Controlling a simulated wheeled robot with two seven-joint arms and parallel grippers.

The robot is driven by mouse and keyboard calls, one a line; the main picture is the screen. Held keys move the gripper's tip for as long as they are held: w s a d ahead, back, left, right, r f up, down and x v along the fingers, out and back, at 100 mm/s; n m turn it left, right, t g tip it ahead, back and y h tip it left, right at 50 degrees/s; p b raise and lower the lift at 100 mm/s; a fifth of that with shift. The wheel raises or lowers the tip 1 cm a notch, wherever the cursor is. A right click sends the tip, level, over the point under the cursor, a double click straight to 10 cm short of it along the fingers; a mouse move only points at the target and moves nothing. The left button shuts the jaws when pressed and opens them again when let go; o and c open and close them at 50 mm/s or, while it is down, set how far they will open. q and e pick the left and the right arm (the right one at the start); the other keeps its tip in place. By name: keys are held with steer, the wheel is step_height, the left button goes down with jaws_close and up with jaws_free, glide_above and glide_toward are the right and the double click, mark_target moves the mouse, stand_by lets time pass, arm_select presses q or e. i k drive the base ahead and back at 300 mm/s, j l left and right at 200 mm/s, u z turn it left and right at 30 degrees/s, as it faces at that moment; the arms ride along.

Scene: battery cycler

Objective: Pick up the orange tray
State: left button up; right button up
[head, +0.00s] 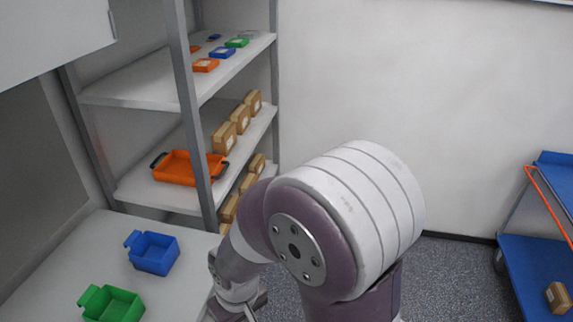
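The orange tray (172,178) lies on the middle shelf of the grey rack at the left. It is shallow, with dark handles at its ends, and a rack post crosses in front of its right part. One of my arms, which seems to be the right, fills the middle and bends toward the lower left. Its gripper (238,306) is low at the bottom edge, partly cut off, below and apart from the tray. I cannot tell whether its fingers are open. My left gripper is not in view.
A blue bin (154,262) and a green bin (112,305) stand on the white table (55,270) at lower left. Brown boxes (224,138) stand on the shelves right of the tray. Small coloured trays lie on the top shelf. A blue cart (528,268) stands at right.

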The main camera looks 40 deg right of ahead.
mark_target(177, 168)
steer(key=z, duration=0.75)
steer(key=i+l+u, duration=0.1)
steer(key=i+l, duration=0.15)
steer(key=l, duration=0.25)
steer(key=i+l+u, duration=0.15)
steer(key=l, duration=0.35)
steer(key=i+l+u, duration=0.1)
steer(key=i+l, duration=0.25)
steer(key=l, duration=0.2)
steer(key=i+l+u, duration=0.1)
steer(key=l, duration=0.5)
steer(key=i+l+u, duration=0.1)
steer(key=i+l, duration=0.15)
steer(key=l, duration=0.3)
steer(key=i+l+u, duration=0.15)
steer(key=l, duration=0.45)
steer(key=i+l+u, duration=0.1)
steer(key=l, duration=0.5)
steer(key=i+l+u, duration=0.1)
steer(key=l, duration=0.55)
steer(key=i, duration=0.05)
